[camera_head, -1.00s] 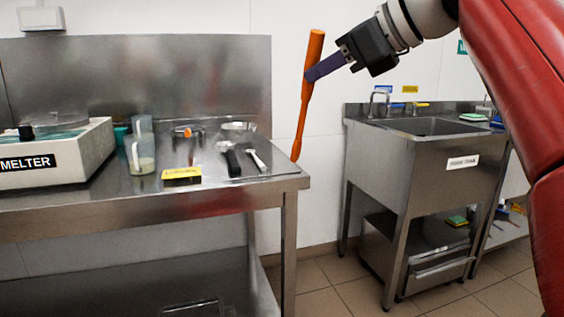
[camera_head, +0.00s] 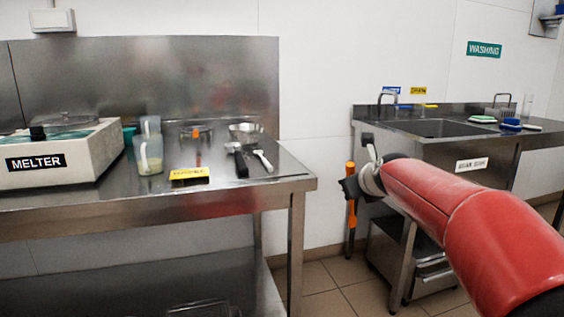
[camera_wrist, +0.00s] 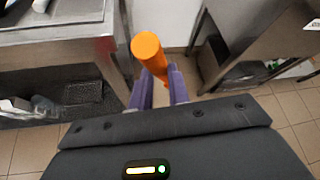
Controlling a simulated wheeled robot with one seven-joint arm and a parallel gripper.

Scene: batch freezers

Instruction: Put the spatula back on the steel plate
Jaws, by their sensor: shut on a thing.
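The orange spatula (camera_head: 351,218) hangs roughly upright in front of the gap between the bench and the sink. Its orange handle end also shows in the wrist view (camera_wrist: 147,48), pointing toward the camera. My gripper (camera_wrist: 161,92) has its purple fingers shut on the spatula's handle. In the head view the fingers are mostly hidden by my wrist. The steel plate cannot be clearly told apart from the shiny steel bench top (camera_head: 225,195), where several utensils lie near the right end behind a yellow label (camera_head: 189,174).
A melter (camera_head: 60,155) and a clear jug (camera_head: 150,150) stand on the bench to the left. A black-handled tool (camera_head: 241,163) and a white-handled tool (camera_head: 263,160) lie near its right edge. A steel sink (camera_head: 440,127) stands to the right, behind my arm.

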